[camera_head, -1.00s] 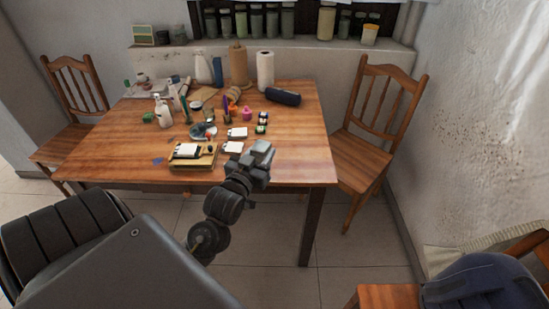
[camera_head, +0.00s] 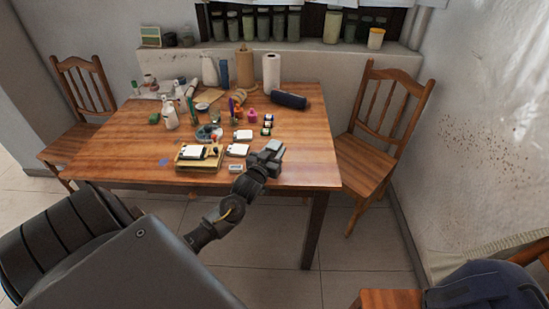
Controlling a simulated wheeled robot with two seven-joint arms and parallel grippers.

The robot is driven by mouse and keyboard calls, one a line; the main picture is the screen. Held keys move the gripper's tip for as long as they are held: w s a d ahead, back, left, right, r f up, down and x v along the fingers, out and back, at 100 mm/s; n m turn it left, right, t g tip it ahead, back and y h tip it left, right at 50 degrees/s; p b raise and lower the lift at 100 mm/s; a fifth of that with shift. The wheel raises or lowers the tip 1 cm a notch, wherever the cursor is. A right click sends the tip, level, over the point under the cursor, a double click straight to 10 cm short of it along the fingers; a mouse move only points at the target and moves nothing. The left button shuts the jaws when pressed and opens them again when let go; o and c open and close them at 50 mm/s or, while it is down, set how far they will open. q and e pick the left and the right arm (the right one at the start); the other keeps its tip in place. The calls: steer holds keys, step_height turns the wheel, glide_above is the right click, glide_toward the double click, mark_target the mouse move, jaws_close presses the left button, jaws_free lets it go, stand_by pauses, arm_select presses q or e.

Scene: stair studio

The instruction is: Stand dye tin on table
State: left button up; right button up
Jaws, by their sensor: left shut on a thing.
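My left gripper (camera_head: 271,151) is above the front right part of the wooden table (camera_head: 300,172), near its front edge. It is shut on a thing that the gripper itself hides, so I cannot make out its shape. I cannot pick out the dye tin for certain. Several small tins or jars (camera_head: 267,125) stand on the table just behind the gripper. My right gripper is out of view.
White cards (camera_head: 238,150), a wooden tray (camera_head: 214,162) and a small pale block (camera_head: 236,168) lie left of the gripper. A dark case (camera_head: 289,99) and a paper roll (camera_head: 271,73) are behind. The table's right side is clear. A chair (camera_head: 370,160) stands right.

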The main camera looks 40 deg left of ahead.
arm_select(q)
steer(key=shift+w+a+f, duration=0.15)
steer(key=shift+f, duration=1.65)
steer(key=o, duration=1.1)
steer(key=shift+f, duration=0.1)
steer(key=v, duration=1.2)
